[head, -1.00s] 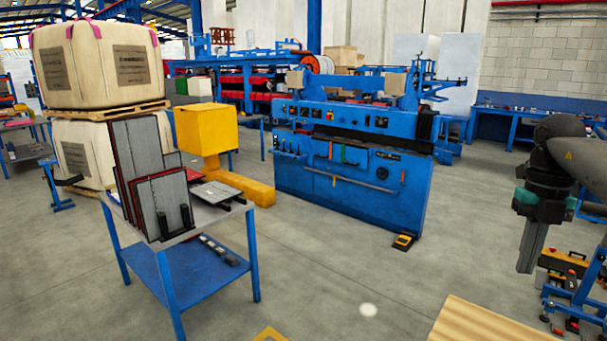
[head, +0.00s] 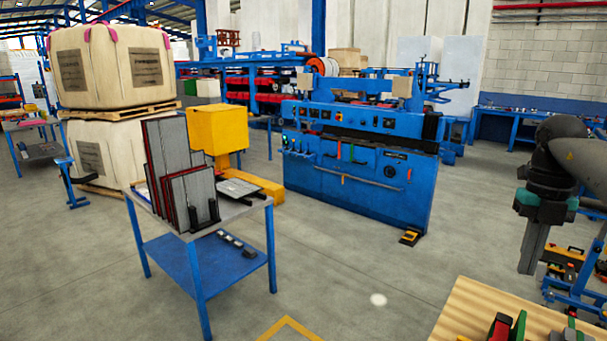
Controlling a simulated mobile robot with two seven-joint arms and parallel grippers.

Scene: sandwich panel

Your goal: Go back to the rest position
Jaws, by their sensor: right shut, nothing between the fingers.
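My right gripper (head: 533,248) hangs at the right of the head view with its fingers pointing down. Its grey fingers are together with nothing between them. It is over open floor, apart from the blue work table (head: 207,255) at the left. Grey sandwich panels (head: 192,195) with dark red edges stand upright in a black holder on that table. My left gripper is out of view.
A large blue machine (head: 355,185) stands in the middle, with a yellow box-shaped unit (head: 218,128) beside the table. A wooden surface (head: 470,308) with red and green tools is at bottom right. Wrapped bales (head: 110,70) are stacked at left. Grey floor between is clear.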

